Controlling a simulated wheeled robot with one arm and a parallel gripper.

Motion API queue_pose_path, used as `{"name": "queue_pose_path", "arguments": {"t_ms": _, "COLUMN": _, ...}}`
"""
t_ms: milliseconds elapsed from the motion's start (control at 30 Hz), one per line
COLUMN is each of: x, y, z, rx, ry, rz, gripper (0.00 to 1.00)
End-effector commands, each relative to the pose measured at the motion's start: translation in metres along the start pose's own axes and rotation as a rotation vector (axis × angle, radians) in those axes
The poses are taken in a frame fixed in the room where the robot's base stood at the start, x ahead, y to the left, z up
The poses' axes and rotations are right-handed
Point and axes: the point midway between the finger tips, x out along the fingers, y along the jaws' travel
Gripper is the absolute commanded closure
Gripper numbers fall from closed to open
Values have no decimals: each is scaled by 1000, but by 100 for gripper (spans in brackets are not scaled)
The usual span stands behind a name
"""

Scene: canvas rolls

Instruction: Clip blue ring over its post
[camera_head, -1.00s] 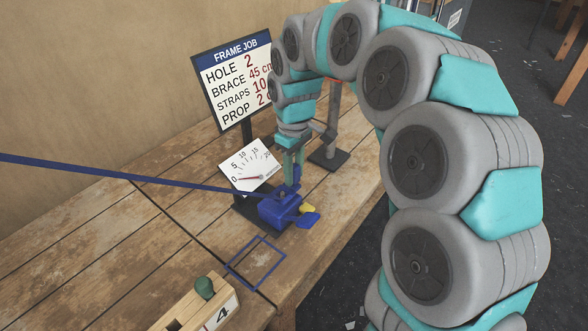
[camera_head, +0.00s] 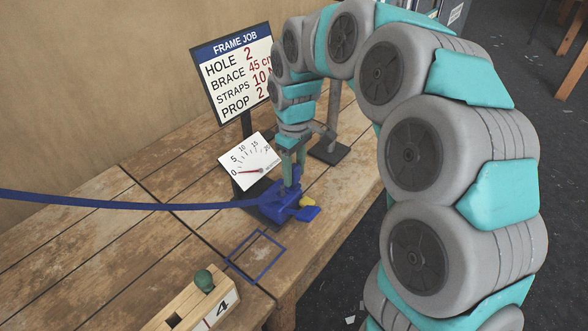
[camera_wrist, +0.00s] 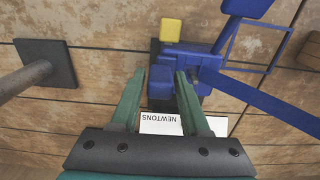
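My gripper (camera_head: 291,170) points down over a blue strap tensioner (camera_head: 276,205) on the bench. In the wrist view its green fingers (camera_wrist: 163,72) stand apart on either side of a blue block (camera_wrist: 160,84). I cannot tell whether both fingers press on it. The tensioner has a blue paddle (camera_head: 308,213) and a yellow piece (camera_head: 307,201). A blue strap (camera_head: 120,202) runs from it to the left, sagging in a curve. I cannot make out a separate blue ring or its post; the fingers and tensioner may hide them.
A newton dial (camera_head: 248,160) stands behind the tensioner, before a job board (camera_head: 237,70). A grey post on a black base (camera_head: 330,152) is close by. A blue outlined rectangle (camera_head: 257,258) marks bare bench. A wooden block marked 4 (camera_head: 195,305) is at the front.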

Motion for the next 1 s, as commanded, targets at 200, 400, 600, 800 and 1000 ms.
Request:
{"name": "queue_pose_path", "arguments": {"t_ms": 200, "x": 0, "y": 0, "z": 0, "rx": 0, "ry": 0, "rz": 0, "gripper": 31}}
{"name": "queue_pose_path", "arguments": {"t_ms": 400, "x": 0, "y": 0, "z": 0, "rx": 0, "ry": 0, "rz": 0, "gripper": 31}}
{"name": "queue_pose_path", "arguments": {"t_ms": 600, "x": -8, "y": 0, "z": -1, "rx": 0, "ry": 2, "rz": 2, "gripper": 31}}
{"name": "queue_pose_path", "arguments": {"t_ms": 800, "x": -36, "y": 1, "z": -2, "rx": 1, "ry": 6, "rz": 4, "gripper": 31}}
{"name": "queue_pose_path", "arguments": {"t_ms": 1000, "x": -67, "y": 1, "z": -1, "rx": 1, "ry": 5, "rz": 3, "gripper": 31}}
